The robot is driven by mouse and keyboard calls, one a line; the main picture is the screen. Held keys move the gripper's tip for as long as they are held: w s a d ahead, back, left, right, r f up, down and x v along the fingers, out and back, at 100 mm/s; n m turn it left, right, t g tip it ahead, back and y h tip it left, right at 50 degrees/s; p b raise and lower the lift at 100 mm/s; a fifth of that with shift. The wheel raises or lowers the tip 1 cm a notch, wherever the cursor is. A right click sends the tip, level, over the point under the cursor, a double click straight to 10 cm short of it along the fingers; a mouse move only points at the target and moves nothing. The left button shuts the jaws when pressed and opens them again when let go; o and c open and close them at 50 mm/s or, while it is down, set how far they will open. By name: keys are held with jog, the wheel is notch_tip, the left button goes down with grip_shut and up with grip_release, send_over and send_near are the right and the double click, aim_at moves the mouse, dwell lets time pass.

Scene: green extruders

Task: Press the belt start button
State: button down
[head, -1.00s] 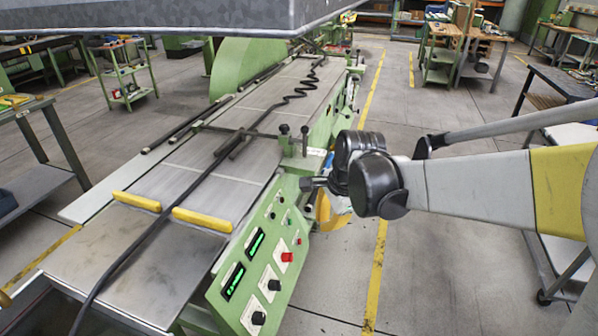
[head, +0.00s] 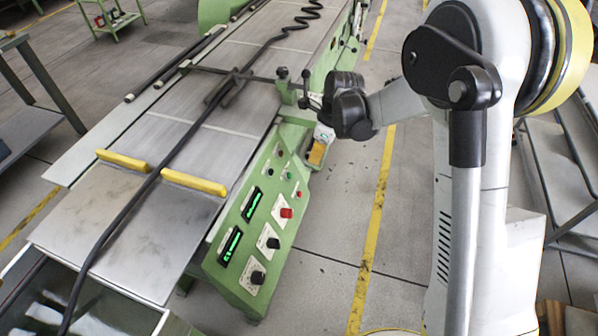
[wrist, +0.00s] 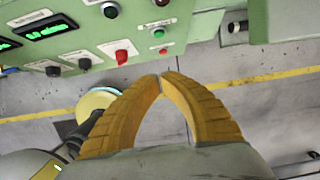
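The green control panel (head: 258,222) on the side of the belt machine carries the buttons. In the wrist view a small green button (wrist: 158,33) sits just above a small red button (wrist: 163,51). A larger red knob (wrist: 122,56) is to their left. Labels are too small to read, so I cannot tell which one is the belt start. My gripper (wrist: 163,78) has yellow ridged fingers with the tips together and nothing between them. In the wrist view the tips appear just below the red button. In the head view my gripper (head: 317,153) hangs right of the panel, apart from it.
Black knobs (head: 264,260) and lit green displays (head: 241,225) fill the panel's near part. A black cable (head: 150,182) and yellow bars (head: 194,183) lie on the machine's bed. Clear floor with a yellow line (head: 377,215) runs right of the machine.

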aim_at(289, 176)
jog(key=b+x, duration=0.1)
jog(key=x, duration=0.3)
jog(key=a+b+x, duration=0.1)
jog(key=b+x, duration=0.1)
jog(key=x, duration=0.2)
jog(key=w+a+b+x, duration=0.1)
jog(key=b+x, duration=0.1)
jog(key=x, duration=0.1)
jog(key=shift+a+f, duration=0.1)
jog(key=shift+f, duration=0.05)
jog(key=shift+w+a, duration=0.15)
jog(key=shift+a, duration=0.35)
